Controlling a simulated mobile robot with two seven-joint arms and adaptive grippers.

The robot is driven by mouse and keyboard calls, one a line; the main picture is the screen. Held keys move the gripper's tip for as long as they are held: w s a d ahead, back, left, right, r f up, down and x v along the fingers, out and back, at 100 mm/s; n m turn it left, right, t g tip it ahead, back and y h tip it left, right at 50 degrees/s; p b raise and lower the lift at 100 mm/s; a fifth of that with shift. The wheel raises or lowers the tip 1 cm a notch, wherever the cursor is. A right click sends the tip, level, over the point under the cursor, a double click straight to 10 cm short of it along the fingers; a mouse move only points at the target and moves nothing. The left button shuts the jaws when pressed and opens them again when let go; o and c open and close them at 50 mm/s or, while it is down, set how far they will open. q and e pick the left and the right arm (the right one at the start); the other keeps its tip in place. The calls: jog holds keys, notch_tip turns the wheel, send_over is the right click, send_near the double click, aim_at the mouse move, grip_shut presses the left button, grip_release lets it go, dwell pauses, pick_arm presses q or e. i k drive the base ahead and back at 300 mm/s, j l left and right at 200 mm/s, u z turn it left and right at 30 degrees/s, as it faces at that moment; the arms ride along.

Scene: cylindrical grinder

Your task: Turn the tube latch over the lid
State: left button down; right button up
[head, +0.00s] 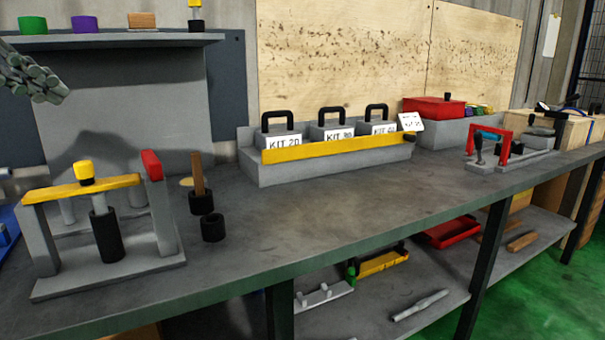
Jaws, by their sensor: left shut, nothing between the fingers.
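My left gripper (52,92) is at the upper left, in front of the shelf, shut and empty. Below it and to the right, a grey stand (110,278) sits on the bench. A yellow bar (60,191) lies across the stand's top, with a yellow knob (85,168) on it. A grey and black tube (107,235) stands upright under the bar. A red block (152,166) tops the right post, close to the bar's end. I cannot tell for sure which part is the tube latch or the lid. The gripper is apart from the stand. My right gripper is not in view.
Black cups (213,228) stand right of the stand, one holding a wooden handle (198,175). A grey kit tray (330,166) with a yellow front bar and a red-lidded box (433,108) stand behind. The middle bench front is clear. A shelf (120,40) overhangs the left.

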aim_at(153, 168)
jog(key=k+l, duration=0.7)
